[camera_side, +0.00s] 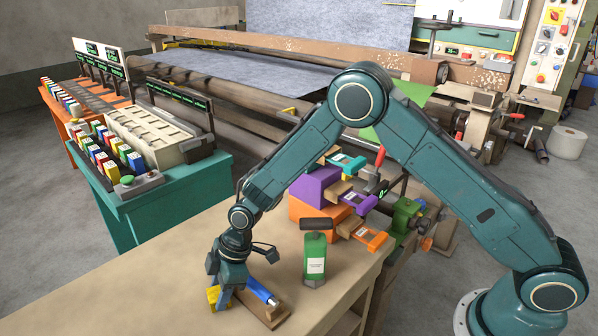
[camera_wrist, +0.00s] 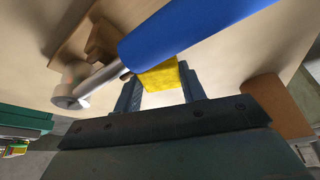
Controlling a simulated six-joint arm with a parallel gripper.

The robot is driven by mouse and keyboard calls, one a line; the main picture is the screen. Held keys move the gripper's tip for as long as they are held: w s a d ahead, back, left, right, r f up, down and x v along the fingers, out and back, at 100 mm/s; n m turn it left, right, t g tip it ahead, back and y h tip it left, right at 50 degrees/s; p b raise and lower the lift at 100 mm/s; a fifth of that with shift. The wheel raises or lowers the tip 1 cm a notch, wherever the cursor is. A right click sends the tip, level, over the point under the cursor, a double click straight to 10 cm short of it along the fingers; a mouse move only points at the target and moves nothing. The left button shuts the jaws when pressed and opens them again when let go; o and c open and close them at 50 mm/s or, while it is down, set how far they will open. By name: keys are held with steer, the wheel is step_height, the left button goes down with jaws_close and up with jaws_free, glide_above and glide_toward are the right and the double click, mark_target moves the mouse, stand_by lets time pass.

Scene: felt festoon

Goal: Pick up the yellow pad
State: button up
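The yellow pad (camera_side: 214,297) is at the table's front, left of a blue roller on a wooden base. My gripper (camera_side: 222,297) points down at the pad, and its fingers hide part of it. In the wrist view the yellow pad (camera_wrist: 162,79) shows between the two fingers of my gripper (camera_wrist: 160,84). The pad nearly fills the gap. I cannot tell whether the fingers press on it or whether it is off the table.
The blue roller (camera_side: 262,292) lies close beside my gripper on the right and crosses the wrist view (camera_wrist: 190,28). A green dark-topped container (camera_side: 314,257) stands further right. Purple (camera_side: 314,184) and orange (camera_side: 302,213) blocks are behind it. The table's left part is clear.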

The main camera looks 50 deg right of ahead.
steer(key=shift+r, duration=0.2)
steer(key=shift+c, duration=0.2)
step_height(320, 180, up, 20)
steer(key=shift+f, duration=0.15)
stand_by(0.5)
stand_by(0.5)
